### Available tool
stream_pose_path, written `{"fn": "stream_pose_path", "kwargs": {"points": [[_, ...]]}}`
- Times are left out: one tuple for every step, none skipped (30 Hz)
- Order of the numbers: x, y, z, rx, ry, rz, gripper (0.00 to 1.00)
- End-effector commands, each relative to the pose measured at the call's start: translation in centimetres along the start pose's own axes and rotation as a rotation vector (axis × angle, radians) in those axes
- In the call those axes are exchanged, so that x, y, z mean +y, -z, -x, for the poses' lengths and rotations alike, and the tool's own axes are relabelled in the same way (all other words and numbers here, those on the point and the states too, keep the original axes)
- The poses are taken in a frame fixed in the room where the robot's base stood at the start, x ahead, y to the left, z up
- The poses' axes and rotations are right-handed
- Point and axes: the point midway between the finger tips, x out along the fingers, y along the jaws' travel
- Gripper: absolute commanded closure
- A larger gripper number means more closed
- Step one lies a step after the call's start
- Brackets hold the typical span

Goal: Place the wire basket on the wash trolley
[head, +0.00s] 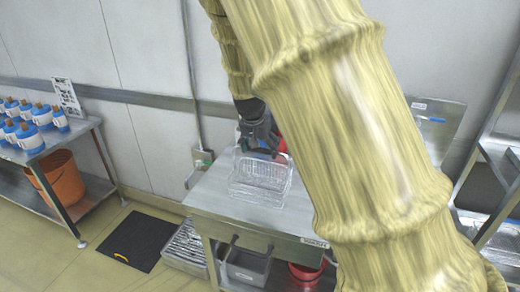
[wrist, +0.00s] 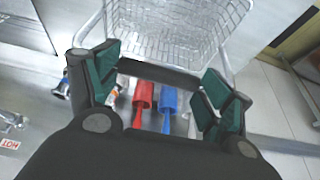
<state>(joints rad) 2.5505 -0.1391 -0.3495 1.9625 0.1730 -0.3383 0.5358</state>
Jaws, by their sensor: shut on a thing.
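The wire basket (head: 262,180) is a pale open mesh basket, at or just above the steel worktable (head: 215,195) in the head view; I cannot tell whether it touches the top. In the wrist view its mesh (wrist: 180,32) fills the upper middle. My gripper (head: 260,148) is over the basket's back side. In the wrist view its green-padded fingers (wrist: 163,88) stand at both ends of a dark bar (wrist: 160,75), which looks like the basket's handle. My arm covers the middle right of the head view. I cannot tell which furniture is the wash trolley.
A bench with blue-and-white bottles (head: 33,138) and an orange bucket (head: 58,178) beneath stands left. A black mat (head: 138,240) lies on the floor. A steel rack (head: 500,165) stands right. Red (wrist: 143,95) and blue (wrist: 168,100) objects lie beyond the gripper.

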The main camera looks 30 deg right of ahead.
Motion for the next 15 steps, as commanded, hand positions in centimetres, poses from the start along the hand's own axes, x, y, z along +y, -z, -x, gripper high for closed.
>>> {"fn": "stream_pose_path", "kwargs": {"points": [[-0.01,0.05,0.06,0.001,0.000,0.000,0.71],[-0.01,0.04,0.05,0.001,0.000,0.000,0.71],[-0.01,0.01,-0.01,0.001,0.000,0.000,0.71],[-0.01,-0.02,-0.08,0.000,0.000,0.000,0.71],[-0.01,-0.05,-0.16,0.000,0.000,0.000,0.71],[-0.01,-0.09,-0.25,0.000,0.000,0.000,0.71],[0.00,-0.11,-0.25,0.000,0.000,0.000,0.16],[0.00,-0.10,-0.24,0.000,0.000,0.000,0.11],[0.00,-0.11,-0.24,0.000,0.000,0.000,0.04],[0.00,-0.11,-0.24,0.000,0.000,0.000,0.00],[0.00,-0.11,-0.24,0.000,0.000,0.000,0.00],[0.00,-0.11,-0.24,0.000,0.000,0.000,0.00],[0.00,-0.11,-0.24,0.000,0.000,0.000,0.00],[0.00,-0.11,-0.24,0.000,0.000,0.000,0.00],[0.00,-0.11,-0.24,0.000,0.000,0.000,0.00]]}}
